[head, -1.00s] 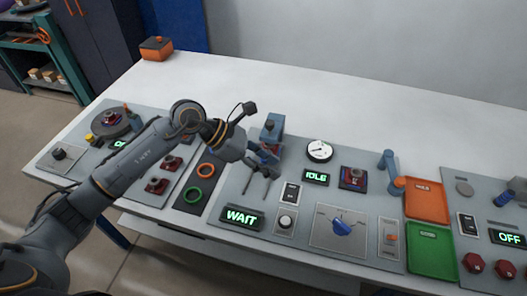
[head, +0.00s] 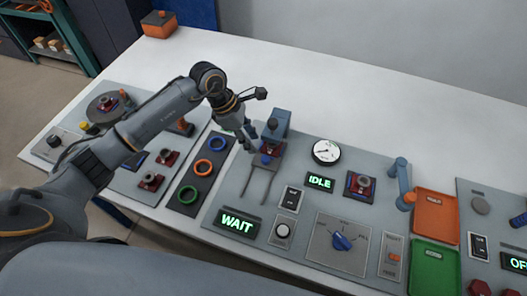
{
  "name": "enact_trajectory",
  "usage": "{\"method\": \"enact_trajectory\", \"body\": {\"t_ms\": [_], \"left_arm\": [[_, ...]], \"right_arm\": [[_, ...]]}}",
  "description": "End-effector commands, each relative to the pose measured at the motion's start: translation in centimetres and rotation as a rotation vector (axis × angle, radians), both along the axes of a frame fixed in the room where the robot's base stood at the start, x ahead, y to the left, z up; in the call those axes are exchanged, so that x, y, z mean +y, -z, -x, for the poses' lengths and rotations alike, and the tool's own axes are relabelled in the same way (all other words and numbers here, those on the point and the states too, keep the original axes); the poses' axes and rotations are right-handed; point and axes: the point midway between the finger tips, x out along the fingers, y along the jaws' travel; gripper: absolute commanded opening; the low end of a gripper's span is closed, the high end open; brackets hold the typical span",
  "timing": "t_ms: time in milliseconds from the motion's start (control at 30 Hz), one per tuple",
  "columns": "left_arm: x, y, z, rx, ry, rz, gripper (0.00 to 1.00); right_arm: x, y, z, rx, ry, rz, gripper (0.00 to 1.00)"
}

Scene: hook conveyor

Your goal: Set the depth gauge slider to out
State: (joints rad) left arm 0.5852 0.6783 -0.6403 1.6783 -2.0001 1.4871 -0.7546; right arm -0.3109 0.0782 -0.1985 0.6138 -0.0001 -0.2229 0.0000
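A small upright panel (head: 386,272) with an orange knob (head: 393,257) stands beside the green tray. It looks like a slider, but its lettering is too small to read and I cannot confirm it is the depth gauge. My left gripper (head: 247,146) is above the panel edge, just left of a blue upright fixture (head: 278,124) and well left of the orange knob. Its fingers are small and dark, and I cannot tell whether they are open. Nothing is visibly held. My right gripper is not in view.
A white dial (head: 326,152), an IDLE display (head: 320,181), a blue rotary knob (head: 341,242), a blue lever (head: 402,178) and orange (head: 436,228) and green (head: 433,281) trays crowd the panel.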

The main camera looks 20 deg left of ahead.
Motion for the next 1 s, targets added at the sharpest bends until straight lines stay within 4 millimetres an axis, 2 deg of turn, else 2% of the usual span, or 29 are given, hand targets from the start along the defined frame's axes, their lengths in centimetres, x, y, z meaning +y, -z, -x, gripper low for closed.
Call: {"method": "enact_trajectory", "body": {"t_ms": [67, 167, 400, 567, 867, 1000], "left_arm": [[-0.8, 1.4, 0.0, 0.006, 0.0, 0.003, 0.35], [-1.7, 3.4, -0.2, 0.005, 0.0, 0.002, 0.35], [-3.0, 7.0, -0.7, 0.002, -0.001, 0.004, 0.35], [-3.3, 8.1, -0.8, -0.001, 0.001, 0.001, 0.35], [-3.4, 8.3, -0.8, -0.001, 0.001, 0.001, 0.35], [-3.4, 8.3, -0.8, -0.001, 0.001, 0.001, 0.06]], "right_arm": [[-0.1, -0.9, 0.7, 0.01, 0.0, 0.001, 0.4], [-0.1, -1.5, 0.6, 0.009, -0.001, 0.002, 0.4], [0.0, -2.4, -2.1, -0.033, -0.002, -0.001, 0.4], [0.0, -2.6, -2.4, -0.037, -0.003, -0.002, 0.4], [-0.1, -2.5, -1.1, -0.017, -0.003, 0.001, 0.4], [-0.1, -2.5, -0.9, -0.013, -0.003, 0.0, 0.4]]}}
